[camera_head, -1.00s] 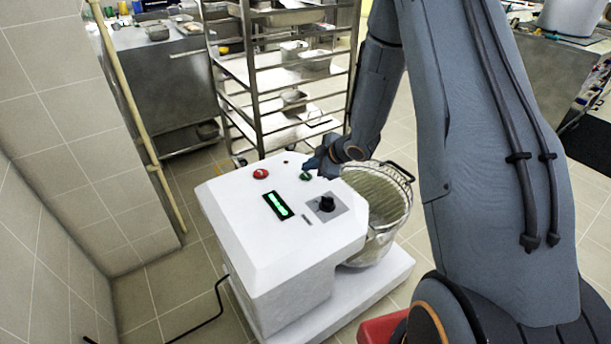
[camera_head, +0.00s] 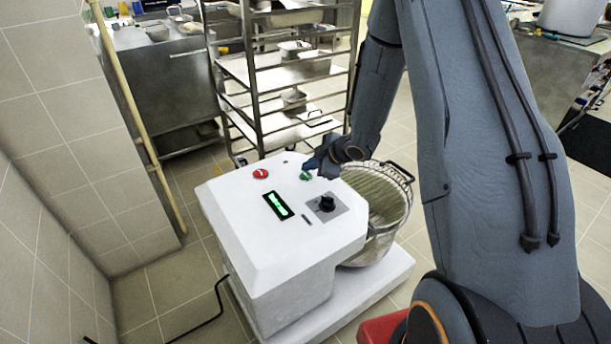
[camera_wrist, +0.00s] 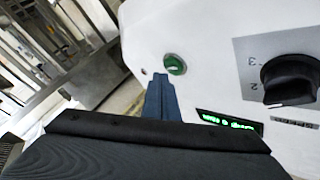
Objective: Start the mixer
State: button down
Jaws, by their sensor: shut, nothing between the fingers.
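The white mixer (camera_head: 285,240) stands on the tiled floor, with its sloped control panel facing up. A green button (camera_head: 306,177) is at the panel's far edge and a red button (camera_head: 261,173) is left of it. My gripper (camera_head: 311,166) is shut and empty, with its fingertips right at the green button. In the wrist view the closed fingers (camera_wrist: 161,85) point just below the green button (camera_wrist: 175,64); I cannot tell whether they touch it. A lit green display (camera_head: 279,205) and a black speed knob (camera_head: 327,203) sit nearer on the panel.
The mixer's metal bowl (camera_head: 380,215) with a wire guard is at the right, beneath my arm. A steel rack (camera_head: 285,75) with trays stands behind. A tiled wall (camera_head: 45,240) is at the left, and a black cable lies on the floor.

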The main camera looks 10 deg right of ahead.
jog(key=shift+f, duration=0.1)
jog(key=shift+f, duration=0.35)
